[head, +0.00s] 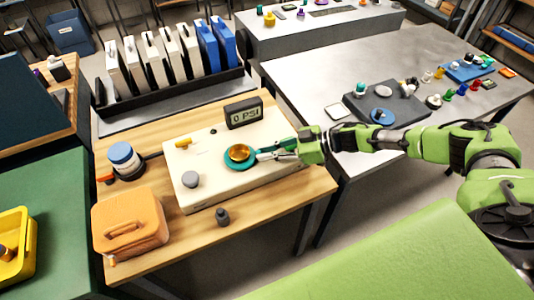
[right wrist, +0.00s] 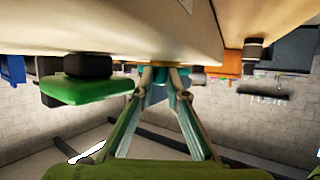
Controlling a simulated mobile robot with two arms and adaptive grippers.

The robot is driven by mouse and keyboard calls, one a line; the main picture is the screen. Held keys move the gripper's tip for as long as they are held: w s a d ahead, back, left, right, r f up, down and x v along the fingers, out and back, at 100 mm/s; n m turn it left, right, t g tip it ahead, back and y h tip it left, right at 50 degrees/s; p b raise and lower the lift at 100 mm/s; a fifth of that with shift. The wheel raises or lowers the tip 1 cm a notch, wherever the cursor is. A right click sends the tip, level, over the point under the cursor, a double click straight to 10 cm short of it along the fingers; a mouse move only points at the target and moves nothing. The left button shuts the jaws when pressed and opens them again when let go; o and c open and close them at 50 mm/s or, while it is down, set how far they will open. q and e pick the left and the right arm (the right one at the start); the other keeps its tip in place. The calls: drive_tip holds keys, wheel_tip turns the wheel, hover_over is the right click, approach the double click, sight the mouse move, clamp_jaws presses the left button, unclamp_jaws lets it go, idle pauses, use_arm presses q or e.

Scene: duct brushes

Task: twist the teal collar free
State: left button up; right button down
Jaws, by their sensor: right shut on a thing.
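The teal collar (head: 240,167) is a ring around a gold-coloured round piece (head: 238,152) on top of a cream panel box (head: 215,187). My right gripper (head: 259,155) reaches in from the right, low over the box, and is shut on the collar's right side. In the right wrist view the fingers (right wrist: 162,72) converge at teal material (right wrist: 158,92), and their exact contact is hard to make out. A gauge (head: 244,113) at the back of the box reads 0 PSI. My left gripper is not in view.
On the box are a grey knob (head: 190,179) and a yellow lever (head: 182,143). Around it on the wooden table (head: 280,215) are an orange case (head: 130,222), a blue-and-white canister (head: 125,158) and a small dark weight-like piece (head: 222,217). Upright binders (head: 160,60) stand behind.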

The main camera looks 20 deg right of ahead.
drive_tip(key=shift+a, duration=0.1)
drive_tip(key=c, duration=2)
unclamp_jaws()
drive_tip(key=v, duration=1.2)
